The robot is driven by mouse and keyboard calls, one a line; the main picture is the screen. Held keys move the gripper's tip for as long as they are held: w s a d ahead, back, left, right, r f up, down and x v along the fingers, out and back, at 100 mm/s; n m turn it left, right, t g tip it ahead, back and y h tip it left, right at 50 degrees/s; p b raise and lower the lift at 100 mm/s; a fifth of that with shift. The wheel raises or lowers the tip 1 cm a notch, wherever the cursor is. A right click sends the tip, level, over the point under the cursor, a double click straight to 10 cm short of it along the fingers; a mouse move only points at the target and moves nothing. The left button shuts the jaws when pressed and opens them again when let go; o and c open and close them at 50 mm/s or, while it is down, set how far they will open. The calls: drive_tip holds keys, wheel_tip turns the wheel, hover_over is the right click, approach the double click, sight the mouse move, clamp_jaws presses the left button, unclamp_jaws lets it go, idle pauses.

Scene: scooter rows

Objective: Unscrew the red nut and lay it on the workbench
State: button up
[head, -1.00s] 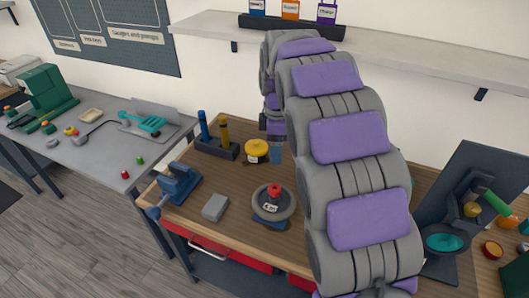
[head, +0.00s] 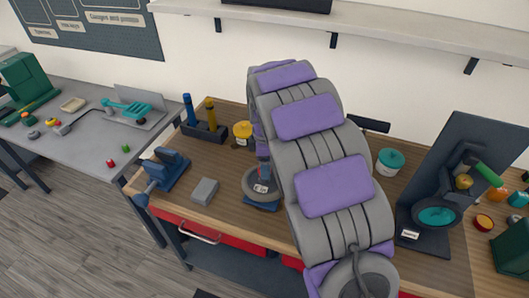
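A grey wheel (head: 251,191) lies flat on a blue stand (head: 262,206) on the wooden workbench (head: 230,218). My grey and purple arm arches over the bench and comes down behind itself to the wheel. My gripper (head: 263,172) points down at the wheel's hub, partly behind my arm. The red nut, seen on the hub a second ago, is now covered by the gripper. I cannot tell whether the fingers are open or closed around it.
A grey block (head: 205,191) and a blue vise (head: 165,172) are left of the wheel. A yellow-lidded jar (head: 242,131) and a holder with blue and yellow tools (head: 204,131) stand behind. A teal-lidded jar (head: 390,162) and a dark stand (head: 445,190) are at right. Bare wood lies in front of the block.

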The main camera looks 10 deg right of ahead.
drive_tip(key=shift+f, duration=1.1)
drive_tip(key=shift+c, duration=0.2)
drive_tip(key=c, duration=1.1)
drive_tip(key=n, duration=0.3)
drive_tip(key=n+p, duration=0.1)
drive_tip(key=n, duration=0.4)
drive_tip(key=shift+w+r, duration=0.1)
drive_tip(key=shift+r, duration=0.05)
drive_tip(key=o, duration=1.1)
